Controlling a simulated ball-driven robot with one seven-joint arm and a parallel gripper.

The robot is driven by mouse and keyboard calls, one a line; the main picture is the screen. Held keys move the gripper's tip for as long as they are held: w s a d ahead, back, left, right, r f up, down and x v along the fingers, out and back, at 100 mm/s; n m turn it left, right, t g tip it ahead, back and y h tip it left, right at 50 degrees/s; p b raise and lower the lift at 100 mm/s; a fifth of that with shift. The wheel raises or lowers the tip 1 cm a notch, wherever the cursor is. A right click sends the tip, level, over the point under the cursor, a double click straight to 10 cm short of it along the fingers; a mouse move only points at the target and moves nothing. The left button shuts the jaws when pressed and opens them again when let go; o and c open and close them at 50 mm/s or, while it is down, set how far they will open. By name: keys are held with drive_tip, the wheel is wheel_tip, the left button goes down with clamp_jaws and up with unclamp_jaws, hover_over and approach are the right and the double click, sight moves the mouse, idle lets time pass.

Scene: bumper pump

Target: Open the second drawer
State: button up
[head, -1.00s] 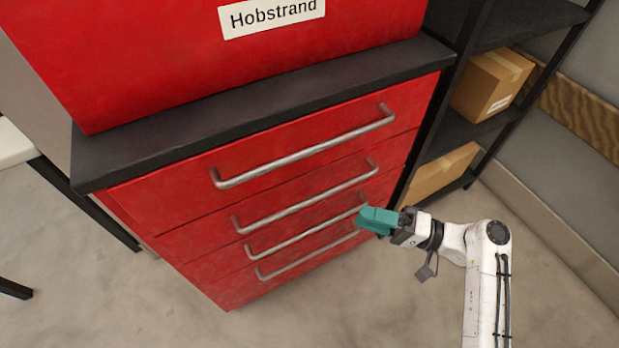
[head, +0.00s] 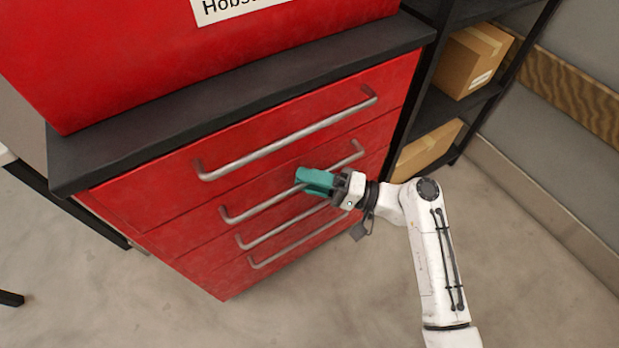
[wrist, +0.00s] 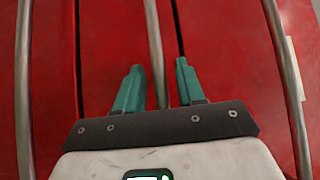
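The red cabinet has several drawers stacked under a dark top, all looking shut. The second drawer (head: 213,199) from the top has a grey bar handle (head: 262,203), which also runs through the middle of the wrist view (wrist: 153,30). My gripper (head: 304,179) has teal fingers and is at the right half of this handle. In the wrist view my gripper (wrist: 159,66) is open, with the bar passing between the two fingers. I cannot tell whether either finger touches it. The fingers hide part of the handle in the head view.
The top drawer's handle (head: 285,143) is above my gripper and the third drawer's handle (head: 265,235) is close below. A dark shelf with cardboard boxes (head: 470,62) stands to the right. The floor (head: 520,260) in front is clear.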

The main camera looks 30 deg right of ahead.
drive_tip(key=shift+c, duration=0.3)
clamp_jaws()
idle(0.4)
